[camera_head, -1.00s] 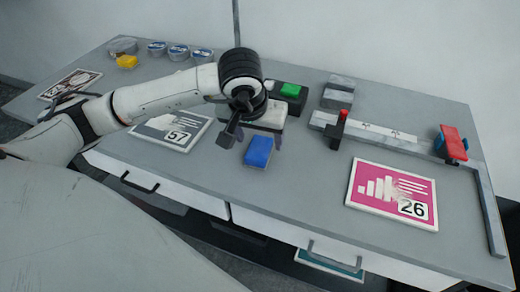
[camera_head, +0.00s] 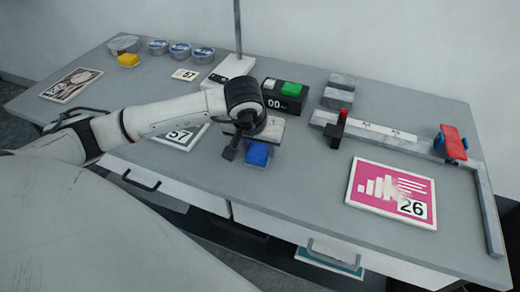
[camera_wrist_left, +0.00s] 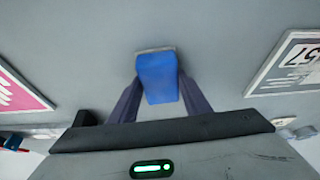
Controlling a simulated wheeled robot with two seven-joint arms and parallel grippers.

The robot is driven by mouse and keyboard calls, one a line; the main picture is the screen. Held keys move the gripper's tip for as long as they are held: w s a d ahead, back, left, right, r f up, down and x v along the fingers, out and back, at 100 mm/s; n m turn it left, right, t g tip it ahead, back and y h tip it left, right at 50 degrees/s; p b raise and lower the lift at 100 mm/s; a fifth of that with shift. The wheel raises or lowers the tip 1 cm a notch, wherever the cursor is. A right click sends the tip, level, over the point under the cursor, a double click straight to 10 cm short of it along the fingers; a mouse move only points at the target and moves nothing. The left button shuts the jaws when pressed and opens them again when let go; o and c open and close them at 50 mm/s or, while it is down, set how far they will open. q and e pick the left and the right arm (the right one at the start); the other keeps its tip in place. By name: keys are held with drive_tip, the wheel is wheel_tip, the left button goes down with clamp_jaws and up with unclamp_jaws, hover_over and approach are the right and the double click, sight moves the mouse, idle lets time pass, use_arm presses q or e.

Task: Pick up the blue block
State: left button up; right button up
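The blue block (camera_head: 257,154) sits on the grey table near its front edge, partly covered by my left gripper in the head view. My left gripper (camera_head: 250,156) is open over the block. One dark finger stands to the left of the block with a small gap. In the left wrist view, the block (camera_wrist_left: 157,78) lies between the two finger tips of the gripper (camera_wrist_left: 159,82), with a grey edge along its far side. Whether the fingers touch it is not clear there. My right gripper is not in view.
A pink card marked 26 (camera_head: 390,194) lies to the right. A card marked 57 (camera_head: 180,134) lies left, partly under my arm. Behind stand a black box with a green top (camera_head: 284,94) and a post on a white base (camera_head: 231,68). A metal ruler frame (camera_head: 395,141) fills the right.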

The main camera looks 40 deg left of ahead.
use_arm(q)
drive_tip(key=shift+c, duration=1.1)
